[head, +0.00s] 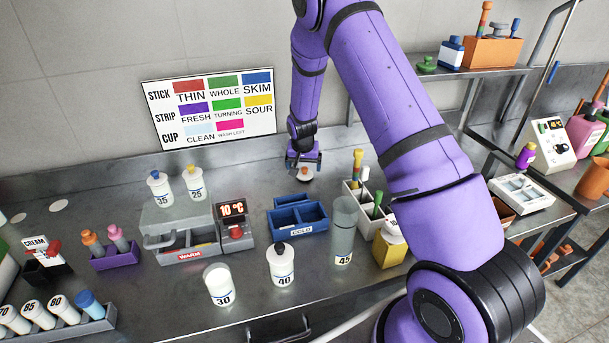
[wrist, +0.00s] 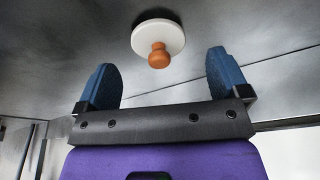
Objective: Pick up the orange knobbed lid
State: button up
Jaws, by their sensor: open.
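The orange knobbed lid is a white disc with an orange knob. In the wrist view the lid (wrist: 158,42) lies on the steel counter, knob toward me, just beyond and between my fingertips. In the head view the lid (head: 305,174) shows near the back of the counter, right under my gripper (head: 304,160). My gripper also shows in the wrist view (wrist: 162,80), with its two blue fingers spread apart and nothing between them. The fingers do not touch the lid.
A blue box labelled COLD (head: 300,229) stands in front of the lid. A white rack (head: 366,205) with coloured sticks stands to its right, partly beside my arm. A red temperature display (head: 233,212) stands to the left. The counter around the lid is bare.

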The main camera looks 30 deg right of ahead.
aim_at(304, 168)
jog(key=shift+x, duration=1.85)
jog(key=shift+w+d+r, duration=0.1)
jog(key=shift+d, duration=0.05)
jog(key=c, duration=1)
jog(key=shift+r, duration=0.1)
